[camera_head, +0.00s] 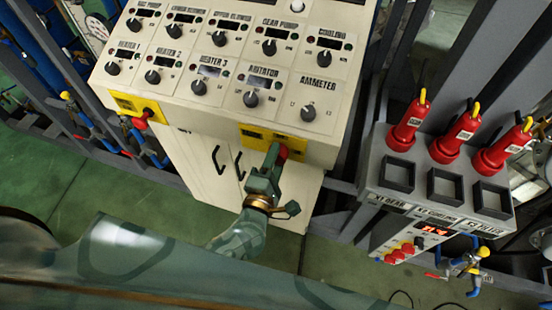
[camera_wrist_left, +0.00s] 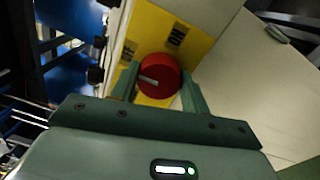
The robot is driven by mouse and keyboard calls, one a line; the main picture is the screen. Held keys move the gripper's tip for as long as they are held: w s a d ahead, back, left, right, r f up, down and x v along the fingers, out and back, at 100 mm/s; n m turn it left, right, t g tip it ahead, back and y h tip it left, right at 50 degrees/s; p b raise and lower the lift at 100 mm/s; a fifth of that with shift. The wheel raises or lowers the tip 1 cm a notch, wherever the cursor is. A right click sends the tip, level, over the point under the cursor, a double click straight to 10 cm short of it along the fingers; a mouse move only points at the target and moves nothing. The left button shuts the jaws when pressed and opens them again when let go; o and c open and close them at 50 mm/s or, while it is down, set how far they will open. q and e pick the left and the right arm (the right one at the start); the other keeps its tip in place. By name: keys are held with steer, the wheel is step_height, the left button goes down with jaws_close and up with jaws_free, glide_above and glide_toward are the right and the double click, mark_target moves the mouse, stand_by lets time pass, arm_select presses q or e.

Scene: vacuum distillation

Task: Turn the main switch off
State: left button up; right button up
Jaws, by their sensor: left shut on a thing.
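The main switch is a red round knob (camera_wrist_left: 158,76) with a white mark on a yellow plate (camera_wrist_left: 200,42) with dark labels, one of which looks like "ON" upside down. In the head view the yellow plate (camera_head: 257,136) is on the lower right front of the cream control panel, and a bit of the red knob (camera_head: 283,153) shows behind my gripper. My left gripper (camera_head: 274,158) is shut on the knob. In the wrist view its two fingers (camera_wrist_left: 158,92) stand on either side of the knob. My right gripper is not in view.
Another red knob (camera_head: 140,123) sits on a yellow plate at the panel's left. Black dials and an ammeter dial (camera_head: 308,113) cover the panel above. A grey rack (camera_head: 376,188) with several red, yellow-tipped parts stands at the right. Green floor (camera_head: 345,248) is below.

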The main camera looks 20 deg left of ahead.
arm_select(q)
steer(key=o, duration=1)
steer(key=s+b, duration=0.1)
steer(key=s, duration=1)
steer(key=s+b, duration=0.1)
steer(key=s, duration=0.4)
steer(key=shift+s+a+f+b, duration=0.15)
steer(key=shift+a+f+b, duration=0.15)
steer(key=shift+f, duration=0.05)
step_height(320, 180, down, 30)
steer(key=s+a+m+g+h+b, duration=0.25)
steer(key=m+g+b, duration=0.4)
steer(key=m, duration=0.85)
steer(key=s+a+f+m+g+y+b, duration=0.1)
steer(key=s+a+f+m+g, duration=0.2)
steer(key=s+f, duration=0.3)
steer(key=s+a+f+m+g+y+b, duration=0.1)
steer(key=s+a+f+m+g+b, duration=0.1)
steer(key=s+a+f+g, duration=0.2)
steer(key=s+a+f+m+g+y+b, duration=0.1)
steer(key=s+a+f+m+g+b, duration=0.1)
steer(key=s+f, duration=0.7)
steer(key=shift+a+f+m+g, duration=0.4)
steer(key=shift+f+g, duration=0.1)
steer(key=shift+f, duration=0.3)
steer(key=shift+a+f+m+g, duration=0.4)
steer(key=shift+f+g, duration=0.05)
steer(key=shift+f, duration=0.35)
